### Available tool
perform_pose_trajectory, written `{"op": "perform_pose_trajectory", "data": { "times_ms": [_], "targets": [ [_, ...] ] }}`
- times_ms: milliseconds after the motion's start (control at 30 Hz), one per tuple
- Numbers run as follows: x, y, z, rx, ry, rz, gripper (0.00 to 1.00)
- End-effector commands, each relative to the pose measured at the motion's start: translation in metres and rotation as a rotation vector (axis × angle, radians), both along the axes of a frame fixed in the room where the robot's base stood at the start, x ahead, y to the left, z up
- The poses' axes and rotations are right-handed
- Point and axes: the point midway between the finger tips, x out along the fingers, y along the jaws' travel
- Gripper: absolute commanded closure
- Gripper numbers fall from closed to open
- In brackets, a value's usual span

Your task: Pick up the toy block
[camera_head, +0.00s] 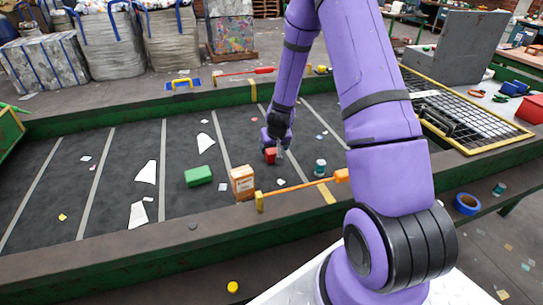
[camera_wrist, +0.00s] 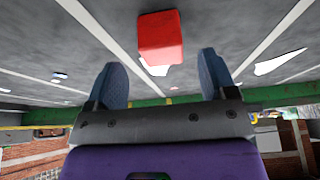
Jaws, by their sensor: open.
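A small red toy block (camera_head: 270,156) lies on the dark belt, right by my gripper (camera_head: 278,146). In the wrist view the red block (camera_wrist: 161,37) shows ahead of the fingertips, roughly centred between them. My gripper (camera_wrist: 163,72) is open with nothing between its two blue-grey fingers. The fingers look apart from the block. In the head view my gripper partly covers the area around the block.
A green block (camera_head: 198,176) and a brown carton (camera_head: 243,182) lie to the left on the belt. A small jar (camera_head: 320,167) stands to the right. White scraps (camera_head: 146,172) lie scattered.

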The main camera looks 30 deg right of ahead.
Motion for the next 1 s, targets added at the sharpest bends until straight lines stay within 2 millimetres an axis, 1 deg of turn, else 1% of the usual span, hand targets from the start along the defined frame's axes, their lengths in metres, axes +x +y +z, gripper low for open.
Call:
{"op": "perform_pose_trajectory", "data": {
  "times_ms": [200,333,500,700,767,800,867,900,933,1000],
  "targets": [
    [0.012,-0.002,-0.025,0.002,0.002,-0.003,0.22],
    [0.017,-0.003,-0.038,0.002,0.001,-0.001,0.22],
    [0.020,-0.004,-0.044,0.001,0.001,-0.002,0.22],
    [0.020,-0.004,-0.044,0.001,0.001,-0.001,0.22],
    [0.020,-0.004,-0.044,0.001,0.001,-0.001,0.36],
    [0.020,-0.004,-0.044,0.001,0.001,-0.001,0.45],
    [0.020,-0.004,-0.044,0.001,0.001,-0.001,0.59],
    [0.020,-0.004,-0.044,0.001,0.001,-0.001,0.68],
    [0.020,-0.004,-0.044,0.001,0.001,-0.001,0.75],
    [0.020,-0.004,-0.044,0.001,0.001,-0.001,0.76]
  ]
}}
